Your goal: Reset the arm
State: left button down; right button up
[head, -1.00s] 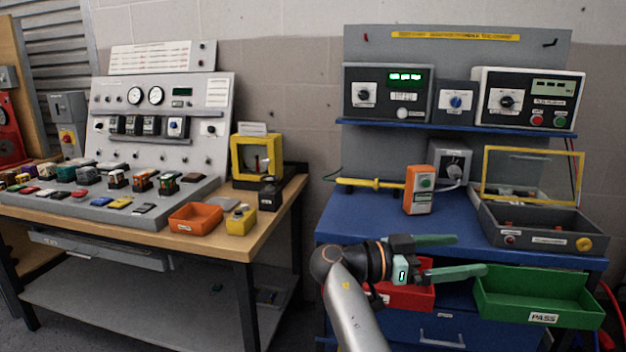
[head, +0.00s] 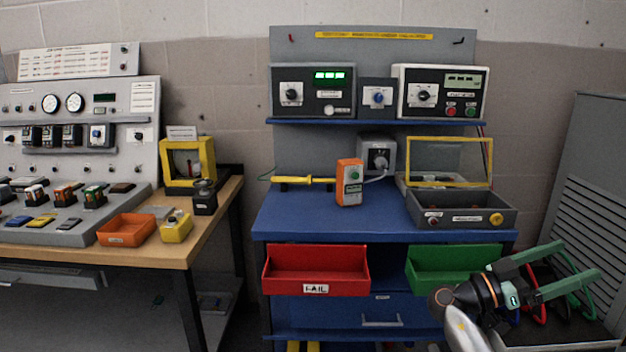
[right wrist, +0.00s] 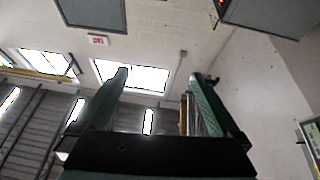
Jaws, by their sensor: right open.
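My right gripper (head: 574,267) is at the lower right of the head view, in front of the right end of the green bin (head: 450,268). Its two green fingers are spread apart with nothing between them. In the right wrist view the open fingers (right wrist: 160,95) point up toward the ceiling and wall, clear of any object. My left gripper is not in view.
The blue bench (head: 300,215) holds an orange handheld tester (head: 349,183), a yellow probe (head: 305,180) and a grey open-lidded box (head: 460,212). A red FAIL bin (head: 316,272) hangs in front. Coloured cables (head: 580,290) lie behind my gripper. A wooden bench (head: 200,235) stands left.

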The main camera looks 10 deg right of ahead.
jog(key=w+a+f+n+t+y, duration=0.2)
jog(key=w+f+n+t+y, duration=0.7)
jog(key=w+f+n+t, duration=0.55)
jog(key=w+a+r+n+t+y, duration=0.1)
jog(key=w+a+n+t+y, duration=0.65)
jog(key=w+a+y, duration=0.45)
jog(key=s+a+f+n+g+y, duration=0.1)
jog(key=s+a+f+g+y, duration=0.15)
jog(key=s+a+f, duration=0.9)
jog(key=s+a+f+n+g+y, duration=0.1)
jog(key=s+a+f+g, duration=0.2)
jog(key=s+a+f, duration=0.85)
jog(key=s+f+g, duration=0.1)
jog(key=s+f, duration=0.1)
jog(key=s, duration=1.5)
pick_arm(q)
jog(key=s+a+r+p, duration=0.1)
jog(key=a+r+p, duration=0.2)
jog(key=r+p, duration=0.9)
jog(key=p, duration=0.5)
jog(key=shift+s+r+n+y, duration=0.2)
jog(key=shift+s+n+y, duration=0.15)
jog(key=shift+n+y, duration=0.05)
pick_arm(e)
notch_tip(320, 180, up, 13)
jog(key=s+d+m, duration=0.1)
jog(key=d, duration=0.1)
jog(key=shift+s+f, duration=0.15)
jog(key=shift+f, duration=0.05)
